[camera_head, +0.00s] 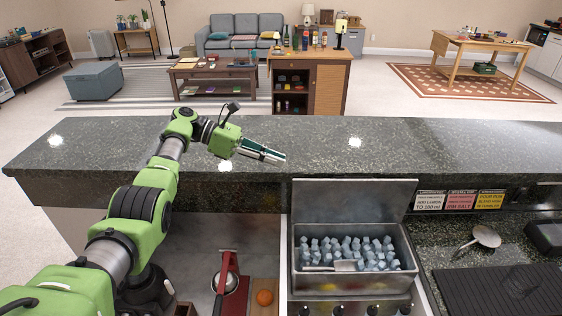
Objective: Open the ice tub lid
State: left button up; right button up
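The metal ice tub (354,283) is set into the counter at the lower middle right. Its steel lid (353,200) stands raised, nearly upright, along the tub's back edge, so the tub is open. Pale blue ice cubes (350,250) fill it, and a flat metal piece, perhaps a scoop, lies among them. My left gripper (280,157) is above the dark stone bar top, left of and beyond the lid, clear of it and holding nothing I can see. Its fingers point right and look close together, but their gap is unclear. My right gripper is out of view.
The speckled bar top (450,145) is mostly clear. Right are three small signs (460,200), a metal strainer-like tool (486,237) and a black ribbed mat (500,290).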

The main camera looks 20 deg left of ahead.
pick_arm(q)
jog(key=shift+b+v, duration=0.65)
jog(key=shift+v, duration=1.3)
jog(key=shift+w, duration=0.1)
jog(key=shift+f+p, duration=0.1)
jog(key=shift+p, duration=0.3)
